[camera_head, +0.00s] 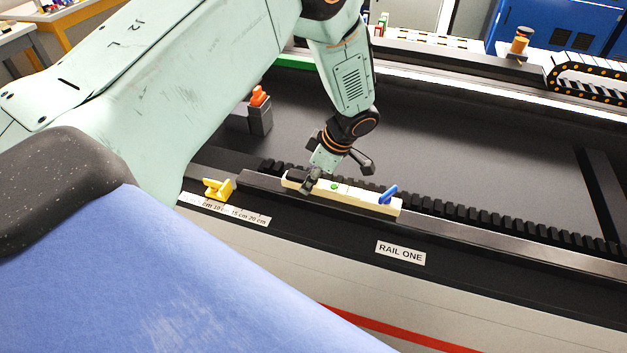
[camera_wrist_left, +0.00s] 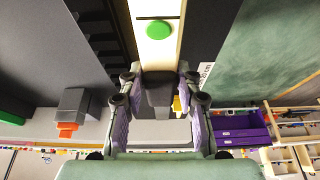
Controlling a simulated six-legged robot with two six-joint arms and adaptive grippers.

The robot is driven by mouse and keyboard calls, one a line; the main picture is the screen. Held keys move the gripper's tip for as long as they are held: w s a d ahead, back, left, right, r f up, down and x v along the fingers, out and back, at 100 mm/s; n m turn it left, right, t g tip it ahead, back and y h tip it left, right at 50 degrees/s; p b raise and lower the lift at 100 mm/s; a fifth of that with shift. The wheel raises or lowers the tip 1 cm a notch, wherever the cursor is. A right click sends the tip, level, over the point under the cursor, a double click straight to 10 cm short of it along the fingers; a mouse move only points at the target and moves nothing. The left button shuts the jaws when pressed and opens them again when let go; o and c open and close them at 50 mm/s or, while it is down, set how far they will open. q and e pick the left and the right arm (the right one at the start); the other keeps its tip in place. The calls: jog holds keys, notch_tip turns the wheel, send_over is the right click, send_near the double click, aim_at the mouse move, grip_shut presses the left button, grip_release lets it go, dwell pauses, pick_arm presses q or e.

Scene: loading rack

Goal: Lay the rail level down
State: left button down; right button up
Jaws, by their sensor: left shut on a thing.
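The rail level (camera_head: 352,195) is a long cream bar with a green round vial, a blue upright piece at its right end and a dark block at its left end. It lies along the rail (camera_head: 460,228); I cannot tell whether it rests fully on it. My left gripper (camera_head: 311,184) comes down from above at the level's left part, shut on its dark block. In the left wrist view the level (camera_wrist_left: 151,56) runs away from my left gripper (camera_wrist_left: 160,80), with the dark block between the fingers. My right gripper is not in view.
A yellow clamp-like piece (camera_head: 218,188) and a centimetre scale (camera_head: 236,211) are left of the level. A "RAIL ONE" label (camera_head: 400,252) is on the front. A black toothed rack (camera_head: 480,215) runs behind the level. An orange-topped post (camera_head: 260,113) stands further back. The rail to the right is clear.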

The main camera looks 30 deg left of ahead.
aim_at(326, 186)
pick_arm(q)
jog(key=shift+a+f, duration=0.25)
jog(key=shift+f, duration=0.25)
jog(key=shift+s+a+f, duration=0.2)
jog(key=shift+s+a, duration=0.05)
jog(key=shift+a, duration=0.1)
jog(key=shift+w+d, duration=0.15)
jog(key=shift+d, duration=0.3)
jog(key=c, duration=1.3)
grip_release()
jog(key=shift+d, duration=0.1)
jog(key=o, duration=0.3)
jog(key=shift+a+f, duration=0.1)
jog(key=shift+a, duration=0.15)
jog(key=shift+o, duration=0.3)
jog(key=shift+a, duration=0.2)
jog(key=shift+d+r, duration=0.2)
jog(key=shift+d, duration=0.15)
jog(key=s+b+v, duration=0.1)
jog(key=v, duration=1)
jog(key=shift+w+r, duration=0.4)
jog(key=shift+r, duration=0.05)
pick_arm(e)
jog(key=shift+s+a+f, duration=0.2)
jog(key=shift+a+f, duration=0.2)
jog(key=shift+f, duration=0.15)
